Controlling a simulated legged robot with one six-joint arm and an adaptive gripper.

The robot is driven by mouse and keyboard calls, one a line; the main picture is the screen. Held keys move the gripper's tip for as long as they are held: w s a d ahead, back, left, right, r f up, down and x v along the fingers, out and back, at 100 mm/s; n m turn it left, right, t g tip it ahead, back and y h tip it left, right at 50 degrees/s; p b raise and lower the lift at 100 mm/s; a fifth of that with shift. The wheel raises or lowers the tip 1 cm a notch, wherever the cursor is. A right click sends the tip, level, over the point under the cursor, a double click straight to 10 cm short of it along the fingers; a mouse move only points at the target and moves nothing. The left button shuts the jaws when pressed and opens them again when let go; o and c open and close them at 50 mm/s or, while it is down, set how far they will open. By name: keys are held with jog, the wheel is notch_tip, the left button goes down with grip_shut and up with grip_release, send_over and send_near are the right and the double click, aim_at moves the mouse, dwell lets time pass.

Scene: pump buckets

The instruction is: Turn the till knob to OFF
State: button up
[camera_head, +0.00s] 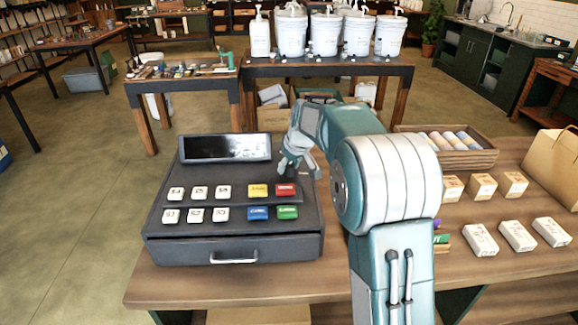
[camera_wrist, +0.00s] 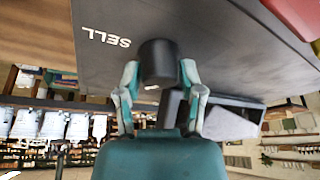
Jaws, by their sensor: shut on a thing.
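The till (camera_head: 235,235) is a dark grey box on the wooden counter, with a black screen, white, yellow, red, blue and green keys and a drawer with a silver handle. Its knob (camera_wrist: 158,62) is a black cylinder on the till's top, with the word SELL printed beside it in the wrist view. A small white mark shows low on the knob. My gripper (camera_wrist: 160,82) has one finger on each side of the knob and is shut on it. In the head view my gripper (camera_head: 288,168) is at the till's right side, and the knob is mostly hidden. No OFF label is readable.
Small boxes (camera_head: 482,184) and white packets (camera_head: 517,236) stand on the counter at right, near a wooden crate (camera_head: 470,158) of rolls and a paper bag (camera_head: 552,165). White pump buckets (camera_head: 325,35) stand on a table behind.

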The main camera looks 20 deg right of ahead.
jog(key=n, duration=0.1)
jog(key=n+y, duration=0.1)
jog(key=n+g, duration=0.1)
jog(key=shift+f+n, duration=0.25)
jog(key=shift+n, duration=0.05)
jog(key=shift+s+n+g+y, duration=0.1)
jog(key=shift+n+g+y, duration=0.45)
jog(key=shift+n, duration=1.35)
jog(key=o, duration=1.2)
jog(key=shift+r, duration=0.1)
jog(key=v, duration=1.1)
jog(key=shift+d+r, duration=0.25)
jog(key=shift+r, duration=0.1)
